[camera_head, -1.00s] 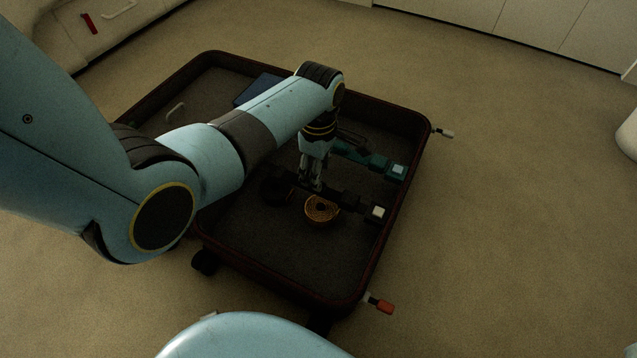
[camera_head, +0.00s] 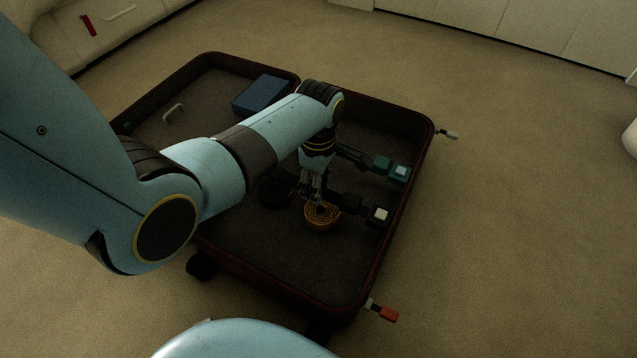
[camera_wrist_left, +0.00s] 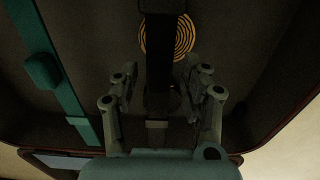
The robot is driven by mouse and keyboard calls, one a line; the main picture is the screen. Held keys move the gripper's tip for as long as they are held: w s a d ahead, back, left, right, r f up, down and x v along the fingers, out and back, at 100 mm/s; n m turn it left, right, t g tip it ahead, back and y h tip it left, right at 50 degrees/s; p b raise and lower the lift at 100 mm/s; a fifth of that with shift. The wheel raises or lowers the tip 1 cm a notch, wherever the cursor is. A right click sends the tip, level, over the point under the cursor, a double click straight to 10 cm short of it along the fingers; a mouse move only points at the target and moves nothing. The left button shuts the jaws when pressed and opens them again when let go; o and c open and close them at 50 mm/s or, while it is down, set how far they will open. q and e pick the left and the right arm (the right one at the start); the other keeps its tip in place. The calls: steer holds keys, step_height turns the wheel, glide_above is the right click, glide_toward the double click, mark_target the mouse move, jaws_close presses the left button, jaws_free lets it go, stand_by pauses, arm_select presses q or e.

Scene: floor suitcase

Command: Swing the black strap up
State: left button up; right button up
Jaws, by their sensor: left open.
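The black strap (camera_head: 351,203) lies inside the open suitcase (camera_head: 420,178) and ends in a pale tip (camera_head: 380,214) near the right wall. In the left wrist view the strap (camera_wrist_left: 159,45) runs up the middle, between the fingers. My left gripper (camera_head: 313,192) points down over the strap, with its open fingers (camera_wrist_left: 160,82) on either side of it. I cannot tell whether they touch it. My right gripper is not in view.
A coiled tan item (camera_head: 321,216) lies beside the black strap. A teal strap with a light blue tip (camera_head: 400,172) lies behind it. A blue box (camera_head: 262,95) is at the back. Latches (camera_head: 383,312) stick out from the rim.

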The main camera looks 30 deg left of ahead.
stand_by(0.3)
arm_select(q)
jaws_close()
stand_by(0.3)
